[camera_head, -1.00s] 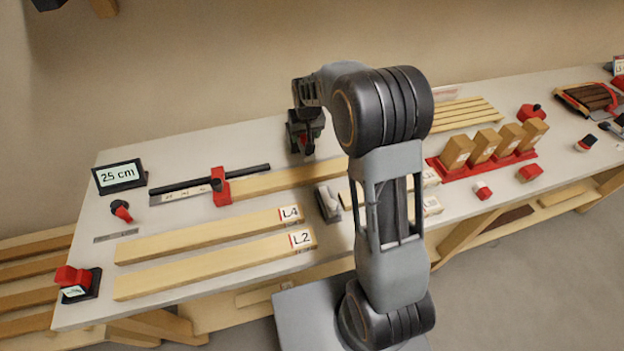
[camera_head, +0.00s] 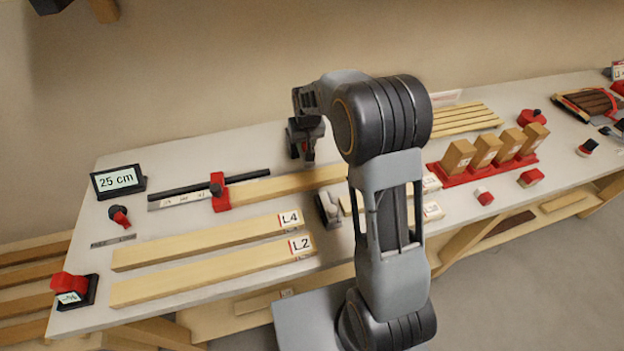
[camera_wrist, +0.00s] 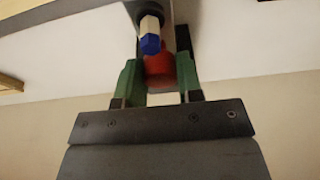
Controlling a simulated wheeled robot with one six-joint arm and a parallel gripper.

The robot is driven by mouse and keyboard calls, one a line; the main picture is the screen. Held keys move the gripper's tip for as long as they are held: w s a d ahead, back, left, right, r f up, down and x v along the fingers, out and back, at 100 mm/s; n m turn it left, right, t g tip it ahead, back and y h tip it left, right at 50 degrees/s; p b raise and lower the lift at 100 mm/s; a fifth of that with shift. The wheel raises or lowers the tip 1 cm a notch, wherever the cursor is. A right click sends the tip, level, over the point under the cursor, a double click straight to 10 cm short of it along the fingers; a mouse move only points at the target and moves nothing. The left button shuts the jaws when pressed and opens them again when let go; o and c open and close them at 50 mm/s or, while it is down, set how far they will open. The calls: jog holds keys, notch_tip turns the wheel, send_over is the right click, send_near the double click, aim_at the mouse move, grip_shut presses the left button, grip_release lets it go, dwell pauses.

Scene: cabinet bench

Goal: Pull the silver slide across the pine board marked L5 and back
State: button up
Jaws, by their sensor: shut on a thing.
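My gripper (camera_head: 308,158) is above the back of the bench, near a long pine board (camera_head: 290,184). The wrist view shows its two green fingers (camera_wrist: 160,85) shut on a red part (camera_wrist: 160,68). A pale, blue-tipped piece (camera_wrist: 150,42) shows just beyond it. A silver-grey tool (camera_head: 328,208) sits on the bench in front of the board, apart from my gripper. I cannot tell whether it is the silver slide. I cannot read an L5 mark. The board's right end is hidden behind my arm.
A red stop (camera_head: 220,192) sits at the board's left end by a black rail (camera_head: 248,177). Boards L4 (camera_head: 205,240) and L2 (camera_head: 215,268) lie in front. A display reading 25 cm (camera_head: 118,180) stands left. A red rack of wooden blocks (camera_head: 483,165) stands right.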

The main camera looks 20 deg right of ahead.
jog(key=shift+s+b, duration=1.05)
jog(key=shift+s, duration=3.3)
jog(key=shift+w+p, duration=0.75)
jog(key=shift+w, duration=3.6)
jog(key=o, duration=0.8)
jog(key=shift+r, duration=0.1)
jog(key=shift+w+r+p+v, duration=0.1)
jog(key=shift+w+p+v, duration=0.25)
jog(key=shift+p+v, duration=0.9)
jog(key=shift+w+r+p+v, duration=0.1)
jog(key=shift+w+p+v, duration=0.45)
jog(key=shift+v, duration=1.1)
jog(key=shift+w+r+p+v, duration=0.1)
jog(key=shift+w+p+v, duration=0.05)
jog(key=shift+p+v, duration=1.2)
